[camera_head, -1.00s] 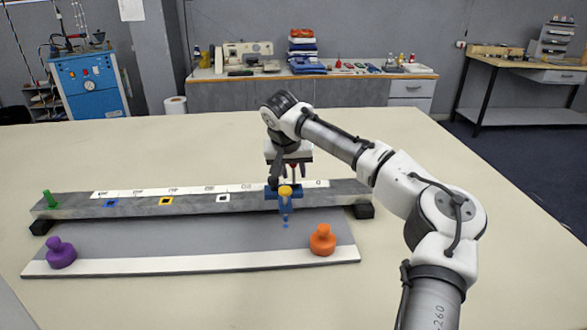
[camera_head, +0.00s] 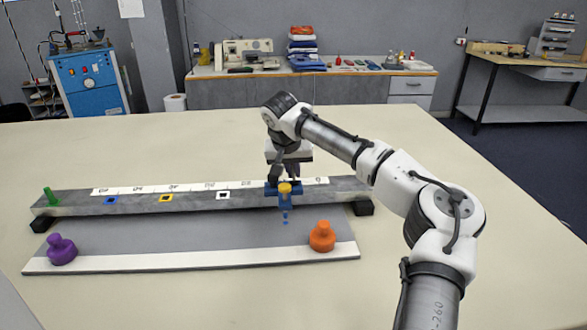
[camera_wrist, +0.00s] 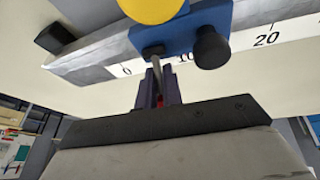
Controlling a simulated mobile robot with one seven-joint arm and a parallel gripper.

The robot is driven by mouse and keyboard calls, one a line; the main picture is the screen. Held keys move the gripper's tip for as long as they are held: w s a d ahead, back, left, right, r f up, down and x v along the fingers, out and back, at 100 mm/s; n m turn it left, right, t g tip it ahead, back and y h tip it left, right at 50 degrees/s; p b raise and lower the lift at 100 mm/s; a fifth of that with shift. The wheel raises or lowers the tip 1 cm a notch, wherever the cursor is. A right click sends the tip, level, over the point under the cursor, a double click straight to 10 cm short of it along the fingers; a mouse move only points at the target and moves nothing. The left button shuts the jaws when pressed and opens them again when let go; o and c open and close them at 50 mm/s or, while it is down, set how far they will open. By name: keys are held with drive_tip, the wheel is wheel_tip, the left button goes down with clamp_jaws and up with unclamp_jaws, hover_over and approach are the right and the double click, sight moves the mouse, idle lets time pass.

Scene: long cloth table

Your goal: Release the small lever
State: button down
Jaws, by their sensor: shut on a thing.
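A blue slider (camera_head: 286,195) with a yellow knob (camera_head: 285,187) sits on the long grey rail near its right end. In the wrist view the slider (camera_wrist: 185,38) also carries a black knob (camera_wrist: 211,47). The small lever (camera_wrist: 157,68) is a thin grey rod rising from the slider, with a red part (camera_wrist: 160,100) between the fingers. My gripper (camera_wrist: 158,85) is shut on this lever, its purplish fingers on either side. In the head view my gripper (camera_head: 284,174) is just behind the yellow knob, and the lever is hidden there.
The rail (camera_head: 240,206) has a white scale and blue, yellow and white square marks. A green peg (camera_head: 48,197) stands at its left end. A grey board (camera_head: 190,240) in front holds a purple knob (camera_head: 62,251) and an orange knob (camera_head: 322,238). The surrounding table is clear.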

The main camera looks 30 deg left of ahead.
drive_tip(key=shift+a+t+y+b, duration=0.2)
drive_tip(key=shift+t+y+b, duration=0.1)
drive_tip(key=shift+b, duration=0.3)
drive_tip(key=b, duration=0.1)
drive_tip(key=t+y+b, duration=0.1)
drive_tip(key=b, duration=0.1)
drive_tip(key=shift+s+d+f+t, duration=0.1)
drive_tip(key=shift+s+d+t, duration=0.1)
drive_tip(key=shift+t, duration=0.1)
drive_tip(key=b, duration=0.1)
drive_tip(key=t+b, duration=0.1)
drive_tip(key=b, duration=0.1)
drive_tip(key=shift+s+d+r+y, duration=0.2)
drive_tip(key=shift+r+y, duration=0.1)
drive_tip(key=shift+y, duration=0.1)
drive_tip(key=shift+d+r+t+b, duration=0.1)
drive_tip(key=shift+r+t+b, duration=0.35)
drive_tip(key=shift+t, duration=0.05)
drive_tip(key=c, duration=1.5)
unclamp_jaws()
drive_tip(key=shift+c, duration=0.2)
drive_tip(key=shift+o, duration=0.3)
drive_tip(key=shift+f, duration=0.15)
